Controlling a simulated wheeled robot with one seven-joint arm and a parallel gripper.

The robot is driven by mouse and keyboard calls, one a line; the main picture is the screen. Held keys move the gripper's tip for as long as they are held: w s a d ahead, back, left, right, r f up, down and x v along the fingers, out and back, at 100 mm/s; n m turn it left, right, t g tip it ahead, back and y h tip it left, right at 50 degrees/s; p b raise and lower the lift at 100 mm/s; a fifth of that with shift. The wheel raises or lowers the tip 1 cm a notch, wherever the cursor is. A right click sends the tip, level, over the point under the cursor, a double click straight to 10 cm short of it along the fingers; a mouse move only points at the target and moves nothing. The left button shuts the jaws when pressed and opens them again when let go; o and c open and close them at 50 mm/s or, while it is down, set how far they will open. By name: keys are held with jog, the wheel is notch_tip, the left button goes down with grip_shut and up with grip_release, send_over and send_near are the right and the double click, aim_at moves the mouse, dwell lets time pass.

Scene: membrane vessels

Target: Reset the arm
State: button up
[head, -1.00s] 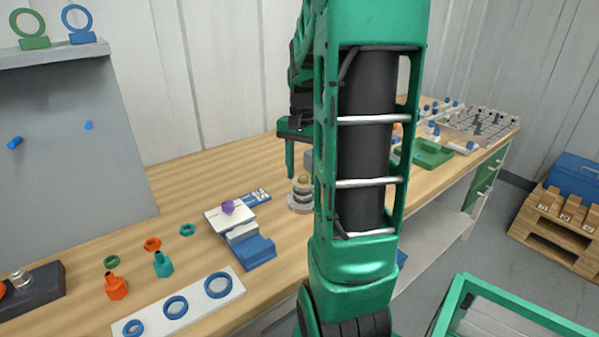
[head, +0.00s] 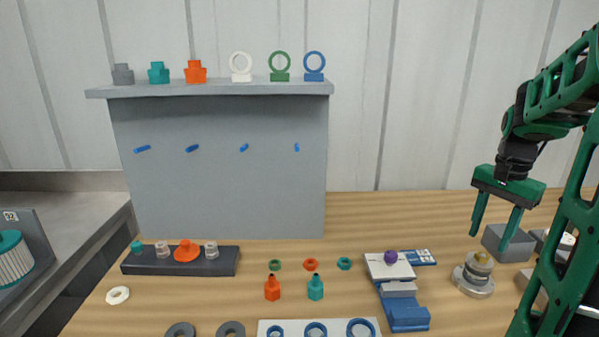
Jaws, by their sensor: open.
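My gripper (head: 496,228) is at the right in the head view, pointing down above the workbench. Its two green fingers are spread apart with nothing between them. A metal stepped fitting with a yellowish top (head: 474,274) stands on the bench to the left of and below the fingers, apart from them. A grey block (head: 508,243) lies behind and to the right of the fingertips. My arm fills the right edge and hides part of the bench there.
A blue and white fixture with a purple knob (head: 398,290) is left of the fitting. Orange (head: 272,288) and teal (head: 316,288) fittings stand mid-bench. A dark rack (head: 180,262) sits at left. A grey panel with a shelf (head: 215,160) rises behind. Bare bench lies behind the fixture.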

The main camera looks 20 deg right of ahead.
jog(key=s+a+f+n, duration=0.2)
jog(key=s+a+n, duration=0.2)
jog(key=s+a, duration=0.3)
jog(key=s+a+f+n, duration=0.2)
jog(key=s+a+n, duration=0.2)
jog(key=s+a, duration=0.3)
jog(key=shift+a+f+n, duration=0.3)
jog(key=shift+a, duration=0.95)
jog(key=shift+w, duration=0.1)
jog(key=c, duration=0.3)
jog(key=shift+d, duration=0.1)
jog(key=shift+c, duration=0.4)
